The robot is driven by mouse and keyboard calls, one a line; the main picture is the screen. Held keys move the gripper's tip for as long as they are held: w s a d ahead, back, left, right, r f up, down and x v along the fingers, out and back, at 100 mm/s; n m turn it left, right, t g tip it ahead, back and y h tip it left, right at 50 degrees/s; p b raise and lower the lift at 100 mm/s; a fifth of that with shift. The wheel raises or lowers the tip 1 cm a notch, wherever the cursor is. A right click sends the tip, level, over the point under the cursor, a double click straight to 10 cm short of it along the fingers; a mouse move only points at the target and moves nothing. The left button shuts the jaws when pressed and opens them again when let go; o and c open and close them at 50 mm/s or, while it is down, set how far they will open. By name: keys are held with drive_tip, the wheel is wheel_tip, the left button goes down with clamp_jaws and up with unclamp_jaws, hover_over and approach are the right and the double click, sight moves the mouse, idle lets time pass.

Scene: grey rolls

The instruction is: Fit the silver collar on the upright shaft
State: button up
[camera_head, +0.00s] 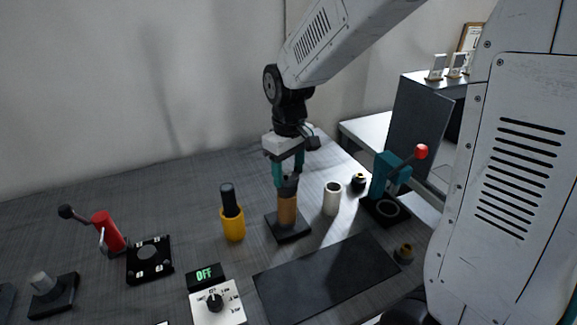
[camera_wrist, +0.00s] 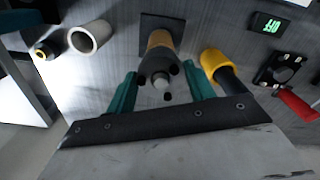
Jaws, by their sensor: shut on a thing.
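My gripper (camera_head: 287,175) points down over a square dark base (camera_head: 290,232) with a tan upright cylinder (camera_head: 287,209). Its teal fingers (camera_wrist: 160,76) are shut on a dark grey ring-like piece, which I take for the collar (camera_head: 288,186). In the wrist view the collar (camera_wrist: 155,64) sits in line with the tan cylinder (camera_wrist: 159,39), and a pale round tip, which I take for the shaft (camera_wrist: 161,85), shows at its middle. The collar looks to be around the shaft's top. Whether it rests on the tan cylinder is hard to tell.
Close left stands a yellow cup with a black handle (camera_head: 232,223); close right, a white tube (camera_head: 332,198). A teal press with a red knob (camera_head: 390,177) is farther right. A dark mat (camera_head: 327,278) lies bare in front. An OFF display (camera_head: 205,275) stands left of it.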

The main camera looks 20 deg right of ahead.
drive_tip(key=shift+f, duration=0.3)
drive_tip(key=o, duration=1.3)
wheel_tip(320, 180, up, 8)
drive_tip(key=shift+f, duration=0.1)
drive_tip(key=s+d+r+m, duration=0.1)
drive_tip(key=s, duration=0.6)
drive_tip(key=s+d+r+m+t, duration=0.1)
drive_tip(key=s, duration=0.7)
drive_tip(key=s+d+r+m, duration=0.1)
drive_tip(key=s+m, duration=0.1)
drive_tip(key=s, duration=0.6)
drive_tip(key=shift+s, duration=0.25)
